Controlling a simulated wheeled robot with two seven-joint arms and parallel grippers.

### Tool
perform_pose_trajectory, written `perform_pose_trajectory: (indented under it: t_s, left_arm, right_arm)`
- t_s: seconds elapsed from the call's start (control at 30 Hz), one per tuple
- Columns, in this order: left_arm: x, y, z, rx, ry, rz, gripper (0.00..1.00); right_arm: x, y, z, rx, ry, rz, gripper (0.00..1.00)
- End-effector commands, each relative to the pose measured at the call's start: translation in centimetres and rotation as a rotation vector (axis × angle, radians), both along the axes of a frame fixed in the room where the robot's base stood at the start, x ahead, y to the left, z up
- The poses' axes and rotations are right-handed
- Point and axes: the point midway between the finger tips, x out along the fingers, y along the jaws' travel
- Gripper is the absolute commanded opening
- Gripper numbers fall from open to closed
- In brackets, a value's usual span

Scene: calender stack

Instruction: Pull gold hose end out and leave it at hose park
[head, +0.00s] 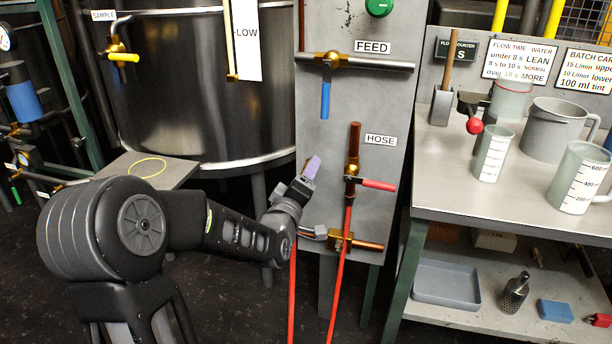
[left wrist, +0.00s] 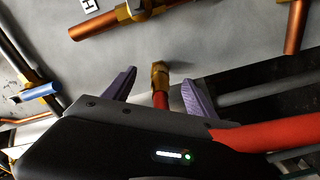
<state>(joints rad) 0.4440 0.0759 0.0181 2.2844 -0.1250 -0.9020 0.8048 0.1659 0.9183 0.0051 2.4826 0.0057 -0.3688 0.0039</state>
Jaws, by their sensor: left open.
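The gold hose end (left wrist: 159,75) shows in the left wrist view, at the tip of a short stretch of red hose and close to the grey panel. Whether it sits in a socket I cannot tell. My left gripper (left wrist: 158,82) is open, its two purple fingers on either side of the hose end with visible gaps. In the head view one purple finger of the left gripper (head: 312,168) shows in front of the panel; the hose end is hidden there behind the gripper. A red hose (head: 292,290) runs down from it. I cannot identify the hose park. My right gripper is not in view.
The panel (head: 345,95) bears a HOSE valve with a red handle (head: 378,184) right of my gripper, a blue-handled FEED valve (head: 325,100) above, and a copper pipe (head: 366,245) below. A bench (head: 440,170) with jugs stands right; a steel tank (head: 200,80) is behind left.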

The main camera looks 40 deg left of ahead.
Motion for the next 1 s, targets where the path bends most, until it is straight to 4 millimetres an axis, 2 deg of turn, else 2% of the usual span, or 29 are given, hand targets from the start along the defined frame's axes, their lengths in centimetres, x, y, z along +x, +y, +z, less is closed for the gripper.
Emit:
perform_pose_trajectory:
  t_s: [0.7,1.0]
  left_arm:
    - [-5.1,-1.8,0.0,0.0,-0.001,0.0,0.65]
    - [-5.4,-1.9,0.0,-0.001,0.0,0.0,0.65]
  right_arm:
    - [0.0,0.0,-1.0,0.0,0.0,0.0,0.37]
    - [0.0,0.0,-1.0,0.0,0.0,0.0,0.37]
